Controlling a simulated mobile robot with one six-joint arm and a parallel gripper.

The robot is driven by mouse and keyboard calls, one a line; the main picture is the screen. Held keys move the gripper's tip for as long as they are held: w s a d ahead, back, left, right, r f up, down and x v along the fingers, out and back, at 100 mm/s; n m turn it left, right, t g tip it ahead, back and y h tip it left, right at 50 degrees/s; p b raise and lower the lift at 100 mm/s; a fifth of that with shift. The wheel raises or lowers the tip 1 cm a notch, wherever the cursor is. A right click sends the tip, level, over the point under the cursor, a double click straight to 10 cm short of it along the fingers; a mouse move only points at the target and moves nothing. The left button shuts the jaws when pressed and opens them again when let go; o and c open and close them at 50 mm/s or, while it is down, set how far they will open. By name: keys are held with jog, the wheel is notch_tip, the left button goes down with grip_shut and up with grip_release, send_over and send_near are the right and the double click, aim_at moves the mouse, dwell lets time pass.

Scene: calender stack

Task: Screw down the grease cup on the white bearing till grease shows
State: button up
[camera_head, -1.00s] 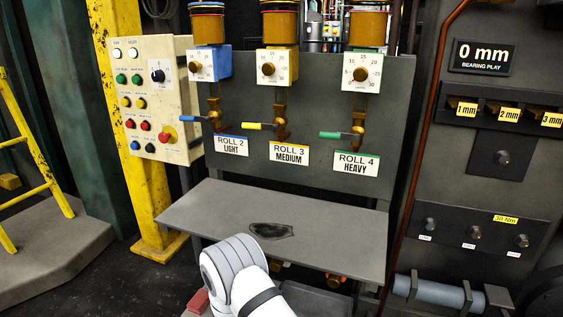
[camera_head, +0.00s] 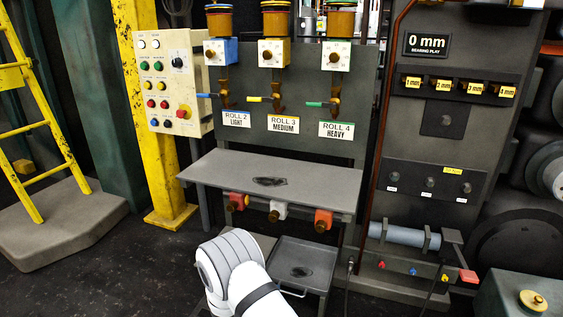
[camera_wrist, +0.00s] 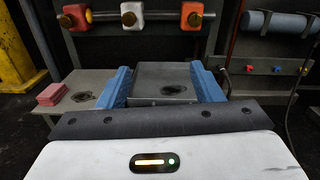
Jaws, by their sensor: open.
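The white bearing (camera_head: 277,209) hangs under the front edge of the grey shelf, between a red block (camera_head: 237,201) and an orange-red block (camera_head: 323,219). A round brass-coloured grease cup (camera_head: 273,216) sits on its front. In the wrist view the white bearing (camera_wrist: 132,8) is at the top, left of centre, with its cup (camera_wrist: 129,19) facing me. My gripper (camera_wrist: 163,80) is open and empty, its blue fingers apart, below and short of the bearing. In the head view my white arm hides the gripper. I cannot make out any grease at the cup.
A grey shelf (camera_head: 220,172) with a dark stain juts out above the bearings. A grey tray (camera_head: 305,253) stands below them. Pink-red pads (camera_wrist: 55,93) lie at left in the wrist view. A blue-grey roll (camera_head: 400,236) is at the right. Dark floor is open at left.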

jog(key=s+d+r+m+g+h+p, duration=0.2)
jog(key=s+d+r+m+g+p, duration=0.3)
jog(key=d+r, duration=0.5)
jog(key=s+d+r+m+g+h+p, duration=0.25)
jog(key=d+r+m+g+p, duration=0.35)
jog(key=r, duration=0.8)
jog(key=s+d+r+m+g+h+p, duration=0.35)
jog(key=d+r+m+p, duration=0.3)
jog(key=r, duration=0.55)
jog(key=s+d+r+m+g+y+p, duration=0.35)
jog(key=s+r+m+y+p, duration=0.35)
jog(key=s+r, duration=0.4)
jog(key=s+a+r+m+t+y+p, duration=0.1)
jog(key=s+r+m+y+p, duration=0.1)
jog(key=r, duration=0.3)
jog(key=s+a+r+m+t+y+p, duration=0.1)
jog(key=s+a+r+m+y+p, duration=0.1)
jog(key=r+m+p, duration=0.2)
jog(key=s+a+r+m+t+y+p, duration=0.1)
jog(key=s+a+r+m+y+p, duration=0.1)
jog(key=r, duration=0.4)
jog(key=m+p, duration=0.1)
jog(key=p, duration=0.1)
jog(key=shift+s+a+r+y+p, duration=0.25)
jog(key=shift+s+r+y+p, duration=0.05)
jog(key=shift+s+r+p, duration=0.1)
jog(key=shift+c, duration=0.6)
